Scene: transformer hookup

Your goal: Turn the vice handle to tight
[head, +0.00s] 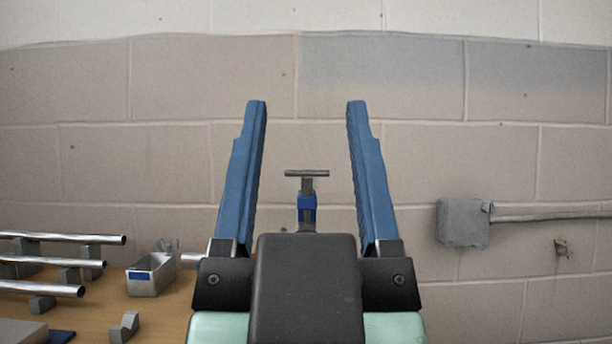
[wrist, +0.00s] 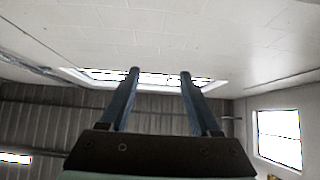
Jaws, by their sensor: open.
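My gripper (head: 306,103) is open and empty, its two blue fingers pointing up in the head view. The fingers also show in the wrist view (wrist: 160,72), with nothing between them. The vice handle (head: 306,173) is a short grey bar, lying about level across the picture, on top of a grey stem. The stem rises from a small blue and grey body, which looks like the vice (head: 307,202). Both show in the gap between my fingers, apparently beyond them and untouched. The lower part of the vice is hidden behind my gripper's body.
A wooden bench (head: 165,312) at lower left bears several metal rods (head: 60,238) on grey blocks and a small metal bin (head: 150,275) with a blue label. A grey box (head: 462,223) with a pipe is on the block wall. The wrist view faces the ceiling and skylight (wrist: 150,78).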

